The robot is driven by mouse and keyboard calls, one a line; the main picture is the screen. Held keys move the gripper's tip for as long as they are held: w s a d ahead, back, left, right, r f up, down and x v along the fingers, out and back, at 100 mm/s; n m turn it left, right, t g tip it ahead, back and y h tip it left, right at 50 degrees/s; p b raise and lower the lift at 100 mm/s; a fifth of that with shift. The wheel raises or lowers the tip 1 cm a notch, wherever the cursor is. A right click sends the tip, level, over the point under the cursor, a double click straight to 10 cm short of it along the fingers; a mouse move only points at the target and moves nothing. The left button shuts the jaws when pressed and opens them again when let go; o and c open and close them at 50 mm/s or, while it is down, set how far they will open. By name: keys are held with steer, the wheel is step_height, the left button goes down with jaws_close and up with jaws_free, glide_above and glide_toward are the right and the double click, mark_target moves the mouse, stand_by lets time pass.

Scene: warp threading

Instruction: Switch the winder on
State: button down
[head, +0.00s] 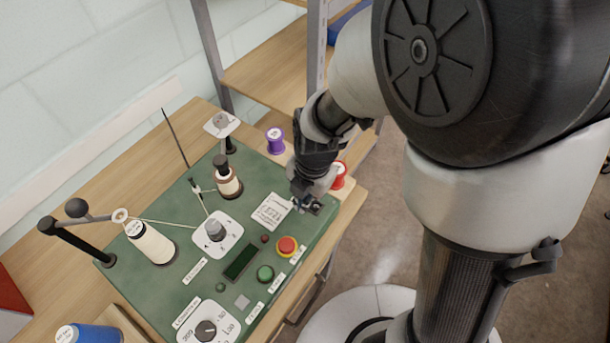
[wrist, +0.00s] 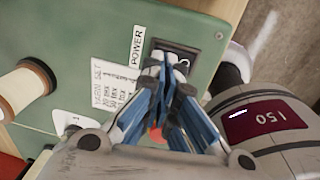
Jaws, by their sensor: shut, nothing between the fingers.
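The winder is a green panel machine (head: 175,278) on a wooden table. Its black power switch (wrist: 180,50) sits in the panel's corner beside a white POWER label (wrist: 138,45) in the wrist view. My gripper (head: 307,204) is shut and empty, pointing down at that corner. In the wrist view its blue-sided fingers (wrist: 163,72) cover the near part of the switch. I cannot tell whether the tips touch it. The display (head: 240,262) looks dark. A green button (head: 265,273) and a red stop button (head: 287,247) stand nearby.
A purple spool (head: 275,141) and a red spool (head: 338,176) stand close to my gripper, by the panel's edge. A white yarn cone (head: 150,243), a thread guide arm and a thin rod rise from the winder. A blue spool (head: 88,334) is at lower left.

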steer(key=shift+w+a+f+g+h+p, duration=0.2)
steer(key=shift+g+h+p, duration=0.1)
steer(key=shift+p, duration=0.3)
steer(key=shift+a+f, duration=0.1)
steer(key=shift+f, duration=0.15)
steer(key=shift+s+d, duration=0.2)
steer(key=shift+s, duration=0.05)
steer(key=shift+s+d, duration=0.25)
steer(key=shift+s, duration=0.05)
steer(key=shift+w+r, duration=0.1)
steer(key=shift+r, duration=0.35)
step_height(320, 180, up, 13)
steer(key=w+a+p, duration=0.2)
steer(key=p, duration=0.3)
steer(key=shift+r+p, duration=0.2)
steer(key=shift+p, duration=0.15)
steer(key=shift+r, duration=0.1)
